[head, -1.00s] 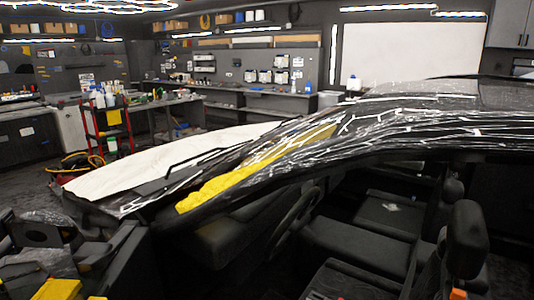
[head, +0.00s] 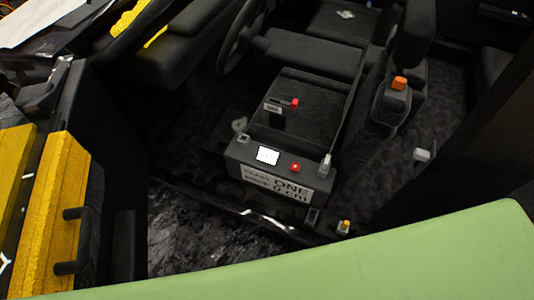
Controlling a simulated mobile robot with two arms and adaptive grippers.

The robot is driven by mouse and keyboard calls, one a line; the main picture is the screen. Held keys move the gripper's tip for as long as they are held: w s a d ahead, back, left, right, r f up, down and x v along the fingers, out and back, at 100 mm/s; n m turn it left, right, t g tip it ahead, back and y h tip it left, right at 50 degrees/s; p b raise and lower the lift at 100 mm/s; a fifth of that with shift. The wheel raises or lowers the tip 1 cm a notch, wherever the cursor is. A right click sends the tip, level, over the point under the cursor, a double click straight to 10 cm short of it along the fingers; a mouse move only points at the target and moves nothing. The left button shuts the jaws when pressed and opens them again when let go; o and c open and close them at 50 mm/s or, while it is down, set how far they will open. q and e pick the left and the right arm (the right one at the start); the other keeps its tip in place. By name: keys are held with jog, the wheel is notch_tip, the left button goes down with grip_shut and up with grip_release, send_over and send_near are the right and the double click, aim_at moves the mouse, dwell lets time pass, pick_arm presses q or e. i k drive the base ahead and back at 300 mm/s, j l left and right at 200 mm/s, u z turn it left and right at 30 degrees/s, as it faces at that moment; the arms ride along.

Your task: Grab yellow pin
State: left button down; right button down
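I cannot clearly make out a yellow pin. A small yellow-orange piece with a pale top (head: 345,226) sits low on the car's sill, right of centre; it is too small to identify. A large yellow panel (head: 58,205) with two dark pegs sticking out of it is at the left edge. Neither of my grippers shows in the head view.
A dark box (head: 270,182) with a white label and red button lies in the open car's footwell. An orange buckle (head: 399,83) is by the seat. A broad pale green surface (head: 330,262) crosses the bottom. A steering wheel (head: 242,35) is at the top.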

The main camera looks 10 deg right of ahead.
aim_at(345, 225)
jog(key=z, duration=1.15)
